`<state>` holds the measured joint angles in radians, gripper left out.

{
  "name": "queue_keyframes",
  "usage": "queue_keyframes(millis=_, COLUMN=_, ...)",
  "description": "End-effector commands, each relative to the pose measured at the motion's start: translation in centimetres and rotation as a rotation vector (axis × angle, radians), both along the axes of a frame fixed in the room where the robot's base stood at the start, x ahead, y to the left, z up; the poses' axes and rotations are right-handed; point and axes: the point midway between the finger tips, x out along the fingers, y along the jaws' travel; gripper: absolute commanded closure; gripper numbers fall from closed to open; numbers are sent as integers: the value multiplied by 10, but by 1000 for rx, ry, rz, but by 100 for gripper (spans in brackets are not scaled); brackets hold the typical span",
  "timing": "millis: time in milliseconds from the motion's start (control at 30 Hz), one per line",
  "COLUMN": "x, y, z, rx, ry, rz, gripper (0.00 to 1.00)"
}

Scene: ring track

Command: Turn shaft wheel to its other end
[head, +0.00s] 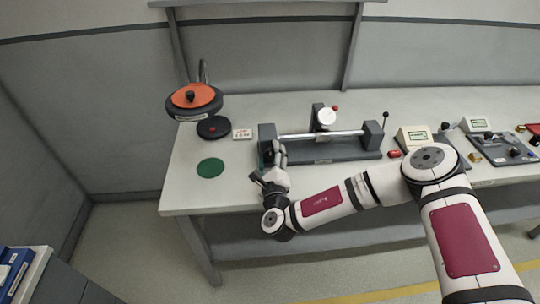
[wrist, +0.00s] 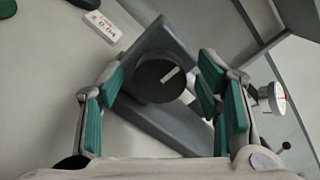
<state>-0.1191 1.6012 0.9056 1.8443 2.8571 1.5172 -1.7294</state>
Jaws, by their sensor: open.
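The shaft wheel (wrist: 152,88) is a dark round knob with a white mark, seen end-on in the wrist view. The mark points up and to the right. The wheel sits at the left end block (head: 264,134) of a grey fixture, which carries a bright shaft (head: 300,136). In the head view my gripper largely hides the wheel. My gripper (wrist: 163,82) is open, with green-padded fingers on either side of the wheel and visible gaps. In the head view my gripper (head: 275,160) is at the fixture's left end. Contact cannot be told.
A dial gauge (head: 326,117) stands behind the shaft, and also shows in the wrist view (wrist: 272,97). A small display tag (head: 242,134), a green disc (head: 210,168) and an orange-topped wheel (head: 193,97) are left. Boxes with displays (head: 413,138) are right. The front left tabletop is clear.

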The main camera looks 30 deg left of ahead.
Motion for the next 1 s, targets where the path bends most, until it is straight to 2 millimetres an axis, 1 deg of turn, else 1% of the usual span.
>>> queue_keyframes(millis=133, x=6, y=4, z=0, rx=0, ry=1, rz=1, gripper=41)
queue_keyframes(millis=400, x=7, y=4, z=0, rx=0, ry=1, rz=1, gripper=41)
queue_keyframes(millis=467, x=6, y=4, z=0, rx=0, ry=1, rz=1, gripper=55)
queue_keyframes(millis=500, x=6, y=4, z=0, rx=0, ry=1, rz=1, gripper=64)
queue_keyframes(millis=567, x=6, y=4, z=0, rx=0, ry=1, rz=1, gripper=78)
queue_keyframes(millis=600, x=6, y=4, z=0, rx=0, ry=1, rz=1, gripper=87)
queue_keyframes(millis=633, x=6, y=4, z=0, rx=0, ry=1, rz=1, gripper=90)
queue_keyframes(millis=1000, x=6, y=4, z=1, rx=36, ry=23, rz=-1, gripper=90)
